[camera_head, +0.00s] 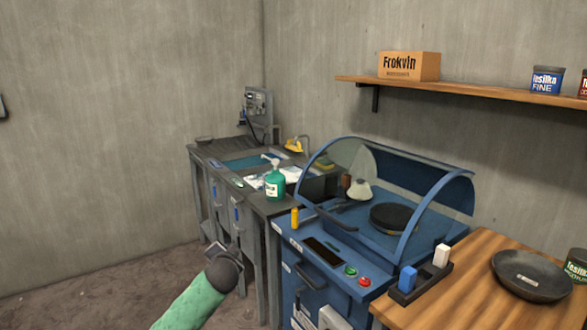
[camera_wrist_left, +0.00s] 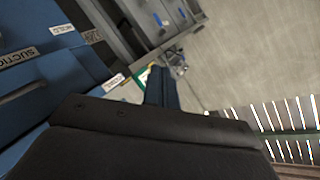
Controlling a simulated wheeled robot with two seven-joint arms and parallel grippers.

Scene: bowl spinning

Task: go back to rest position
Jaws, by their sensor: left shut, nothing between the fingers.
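My left arm, with a green sleeve, comes in from the bottom left of the head view. Its gripper (camera_head: 219,249) is shut and empty, in front of the grey workbench legs and left of the blue machine. The left wrist view shows the dark shut fingers (camera_wrist_left: 163,87) near the middle, with nothing held. The black bowl (camera_head: 531,274) sits on the wooden table at the right, well away from the gripper. My right gripper is not in view.
The blue machine (camera_head: 313,266) with a clear curved hood (camera_head: 440,172) stands at centre right. A grey workbench (camera_head: 228,182) with a green bottle (camera_head: 274,182) stands behind the gripper. A wooden table (camera_head: 465,300) is at the lower right. Floor at left is clear.

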